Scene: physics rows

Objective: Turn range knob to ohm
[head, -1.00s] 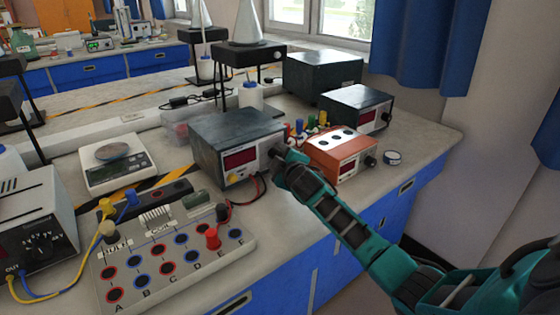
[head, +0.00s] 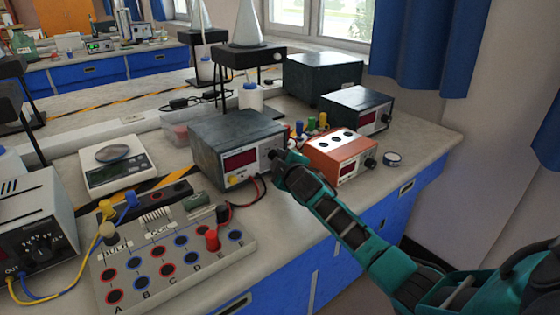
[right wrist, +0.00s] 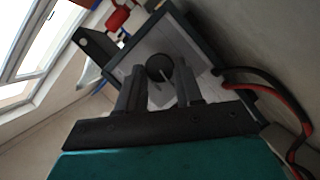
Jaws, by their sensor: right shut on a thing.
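The meter, a dark grey box (head: 228,136) with a pale front and a red display (head: 240,159), stands at the middle of the bench. My right gripper (head: 277,157) is at the right part of its front and covers the range knob in the head view. In the right wrist view the round dark knob (right wrist: 159,67) with a pale pointer line lies between the two fingers of my right gripper (right wrist: 161,83), which is shut on it. The range markings are too small to read. My left gripper is in neither view.
Red and black leads (head: 258,190) hang from the meter's front. A terminal board (head: 175,262) lies in front, and a scale (head: 116,178) stands to the left.

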